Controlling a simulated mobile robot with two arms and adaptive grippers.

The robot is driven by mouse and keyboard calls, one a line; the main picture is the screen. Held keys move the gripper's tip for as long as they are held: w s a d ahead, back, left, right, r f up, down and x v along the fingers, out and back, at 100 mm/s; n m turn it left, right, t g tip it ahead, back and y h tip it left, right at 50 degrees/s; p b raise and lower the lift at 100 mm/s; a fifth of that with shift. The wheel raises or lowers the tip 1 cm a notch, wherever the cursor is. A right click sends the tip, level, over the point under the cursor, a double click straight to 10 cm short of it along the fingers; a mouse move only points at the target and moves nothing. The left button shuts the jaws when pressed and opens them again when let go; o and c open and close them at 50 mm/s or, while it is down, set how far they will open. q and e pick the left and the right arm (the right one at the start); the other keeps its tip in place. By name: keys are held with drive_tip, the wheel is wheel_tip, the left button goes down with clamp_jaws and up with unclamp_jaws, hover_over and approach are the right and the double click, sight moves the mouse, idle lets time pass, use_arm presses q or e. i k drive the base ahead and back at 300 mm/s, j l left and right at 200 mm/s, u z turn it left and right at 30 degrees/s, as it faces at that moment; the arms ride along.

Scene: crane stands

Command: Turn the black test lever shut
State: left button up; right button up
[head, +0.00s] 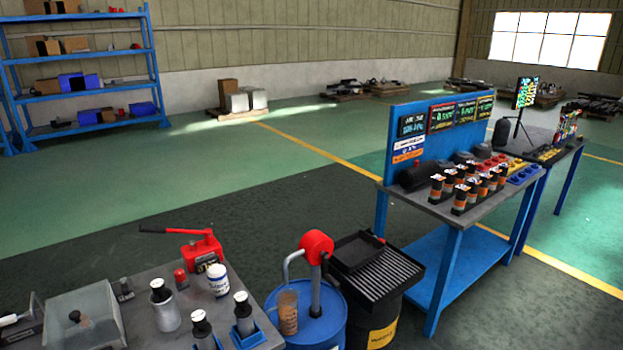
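A red hand pump (204,250) stands at the back of the grey table (150,272) in the lower left. Its lever (180,231) reaches out to the left, is nearly level and ends in a black grip (152,229). I cannot tell whether this is the black test lever. A small black fitting (124,291) stands on the same table, and a dark knob (75,316) shows at the clear box; neither is clear enough to name as the lever. Neither of my grippers is in view.
Near the pump stand a white jar (218,280), a grey can (165,312) and a clear box (85,318). A blue drum (322,325) with a red-headed pump (316,246) is right of the table. A blue workbench (450,255) stands beyond. Open floor lies behind.

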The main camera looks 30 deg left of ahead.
sight(125, 288)
drive_tip(key=u, duration=2.4)
